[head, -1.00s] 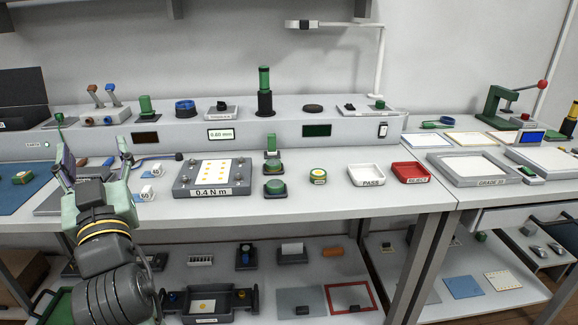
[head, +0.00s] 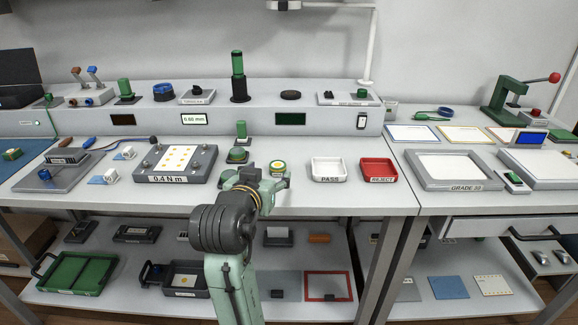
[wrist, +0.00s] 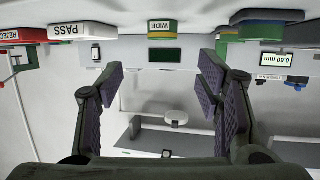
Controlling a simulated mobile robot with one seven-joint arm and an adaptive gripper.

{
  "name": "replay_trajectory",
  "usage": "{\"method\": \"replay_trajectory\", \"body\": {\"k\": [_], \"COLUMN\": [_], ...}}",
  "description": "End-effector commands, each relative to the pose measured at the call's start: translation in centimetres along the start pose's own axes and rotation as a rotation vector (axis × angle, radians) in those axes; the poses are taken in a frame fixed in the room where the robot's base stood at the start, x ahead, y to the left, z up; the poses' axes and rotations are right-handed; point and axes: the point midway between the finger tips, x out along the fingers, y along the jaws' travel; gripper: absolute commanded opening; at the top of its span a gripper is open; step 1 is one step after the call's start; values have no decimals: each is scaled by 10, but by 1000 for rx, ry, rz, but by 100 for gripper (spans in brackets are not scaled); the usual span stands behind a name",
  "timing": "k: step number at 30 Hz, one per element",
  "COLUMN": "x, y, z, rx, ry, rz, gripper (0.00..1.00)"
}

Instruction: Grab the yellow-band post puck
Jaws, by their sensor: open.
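The yellow-band post puck (head: 277,167) is a small round puck with a pale top, standing on the bench left of the PASS tray. My gripper (head: 265,181) is just in front of it at the bench's front edge, open and empty. In the upside-down wrist view, a puck labelled WIDE (wrist: 162,27), green and yellowish, appears ahead between my two spread fingers (wrist: 160,85). It stands apart from both fingers. The gripper and wrist partly cover the bench edge and the puck's lower front in the head view.
The white PASS tray (head: 328,169) and red REJECT tray (head: 378,170) stand to the right. Green pucks (head: 237,155) stand close on the left, beside the 0.4 N m plate (head: 172,164). A raised shelf (head: 210,126) runs behind. Bare bench lies between the puck and PASS tray.

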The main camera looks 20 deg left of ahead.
Motion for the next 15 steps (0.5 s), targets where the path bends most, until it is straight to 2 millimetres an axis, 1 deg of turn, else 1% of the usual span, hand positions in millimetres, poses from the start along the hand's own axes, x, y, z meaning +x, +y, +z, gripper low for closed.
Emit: {"method": "replay_trajectory", "body": {"k": [1,4,6,11,15], "x": [9,25,33,44,63], "y": [0,0,0,0,-1], "z": [0,0,0,0,4], "rx": [-1,0,0,0,-1], "ry": [-3,-2,-1,0,-3], "rz": [2,2,1,0,0], "gripper": [60,60,60,60,60]}}
